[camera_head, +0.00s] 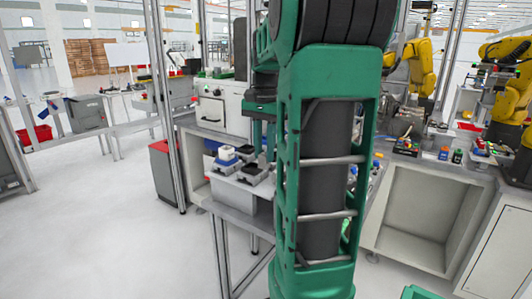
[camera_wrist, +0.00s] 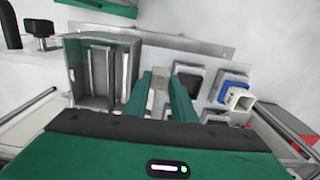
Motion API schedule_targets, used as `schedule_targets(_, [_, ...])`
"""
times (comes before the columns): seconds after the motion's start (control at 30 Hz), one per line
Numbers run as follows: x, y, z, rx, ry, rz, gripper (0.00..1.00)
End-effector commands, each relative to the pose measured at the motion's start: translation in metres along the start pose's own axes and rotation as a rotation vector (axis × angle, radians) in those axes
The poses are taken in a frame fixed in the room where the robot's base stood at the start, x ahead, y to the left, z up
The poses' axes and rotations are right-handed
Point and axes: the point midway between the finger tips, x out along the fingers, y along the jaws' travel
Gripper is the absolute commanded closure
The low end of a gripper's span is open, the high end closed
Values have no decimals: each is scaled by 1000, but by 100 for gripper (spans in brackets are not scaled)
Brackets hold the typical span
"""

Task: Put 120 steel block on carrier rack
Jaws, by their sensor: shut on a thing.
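My gripper (camera_wrist: 164,88) shows in the wrist view with its two green fingers close together. It is shut on a small steel block (camera_wrist: 158,97), only partly visible between them. Beside it on the right is a pale plate (camera_wrist: 206,82), seemingly the carrier rack, with grey square holders. One holder (camera_wrist: 236,76) is at the back right. A blue and white piece (camera_wrist: 238,96) sits at the right. Whether the held block touches anything below is unclear. In the head view my green arm hides most of the gripper (camera_head: 262,128); the blue and white piece (camera_head: 227,154) stands left of it.
A grey metal box with slots (camera_wrist: 104,72) stands left of my fingers in the wrist view. A white machine (camera_head: 220,108) is behind the rack in the head view. Yellow robot arms (camera_head: 418,65) and a cluttered bench (camera_head: 430,165) are at the right.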

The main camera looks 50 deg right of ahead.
Motion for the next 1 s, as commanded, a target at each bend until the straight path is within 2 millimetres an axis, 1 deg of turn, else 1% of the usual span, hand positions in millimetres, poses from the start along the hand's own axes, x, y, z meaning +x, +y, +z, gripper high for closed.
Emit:
schedule_targets(0.03, [-2,7,4,4,1,-2,100])
schedule_targets(0.1, [-3,12,6,6,1,-1,100])
schedule_targets(0.27, [2,15,9,7,-1,1,100])
schedule_targets(0.37, [10,15,8,8,-1,2,100])
schedule_targets(0.7, [47,15,9,7,-1,1,100])
schedule_targets(0.83, [57,15,9,7,-1,1,100])
schedule_targets(1.0, [64,15,9,8,-1,1,100])
